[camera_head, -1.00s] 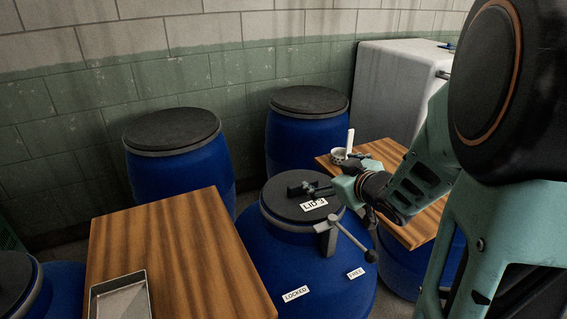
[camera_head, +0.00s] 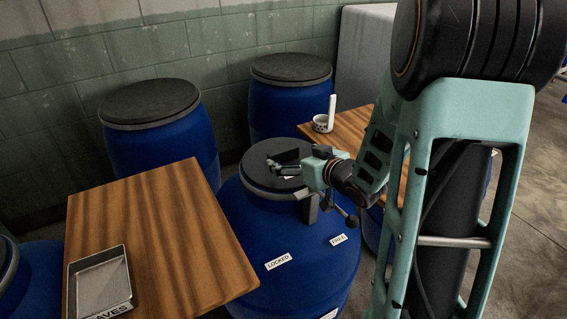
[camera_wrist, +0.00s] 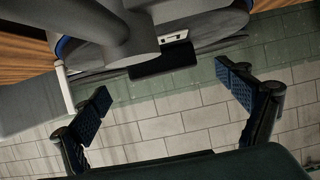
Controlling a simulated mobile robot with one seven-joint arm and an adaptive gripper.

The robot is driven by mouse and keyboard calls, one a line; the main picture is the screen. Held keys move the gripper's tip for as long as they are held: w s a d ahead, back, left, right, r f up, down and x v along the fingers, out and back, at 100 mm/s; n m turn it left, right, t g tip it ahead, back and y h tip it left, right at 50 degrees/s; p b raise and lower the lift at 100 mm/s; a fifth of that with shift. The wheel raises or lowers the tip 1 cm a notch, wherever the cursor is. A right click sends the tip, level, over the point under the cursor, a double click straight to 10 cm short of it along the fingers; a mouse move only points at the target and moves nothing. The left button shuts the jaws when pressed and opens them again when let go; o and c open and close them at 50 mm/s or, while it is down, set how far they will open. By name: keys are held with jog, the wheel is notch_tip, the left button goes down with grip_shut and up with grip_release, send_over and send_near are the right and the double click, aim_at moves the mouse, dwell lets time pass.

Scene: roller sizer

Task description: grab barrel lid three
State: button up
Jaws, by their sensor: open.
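The dark lid (camera_head: 256,157) sits on the middle blue barrel (camera_head: 247,228). A grey clamp with a lever (camera_head: 308,206) stands at its front edge, partly behind my wrist. My gripper (camera_head: 284,168) is over the lid, reaching in from the right, open and empty. In the wrist view my gripper (camera_wrist: 163,87) has its fingers wide apart. A dark block (camera_wrist: 163,59), seemingly the lid's handle, shows between and beyond the fingertips, with a small white label (camera_wrist: 173,37) beside it. I cannot tell whether the fingers touch anything. The lid's number label is hidden in the head view.
LOCKED (camera_head: 278,262) and FREE (camera_head: 338,240) labels are on the barrel. Lidded barrels (camera_head: 160,140) (camera_head: 290,105) stand behind.

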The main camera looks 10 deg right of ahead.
aim_at(285, 154)
jog(key=x, duration=0.4)
jog(key=shift+w+a+f, duration=0.15)
jog(key=shift+a+f, duration=0.05)
jog(key=shift+f, duration=0.05)
jog(key=shift+r, duration=0.1)
jog(key=c, duration=1.5)
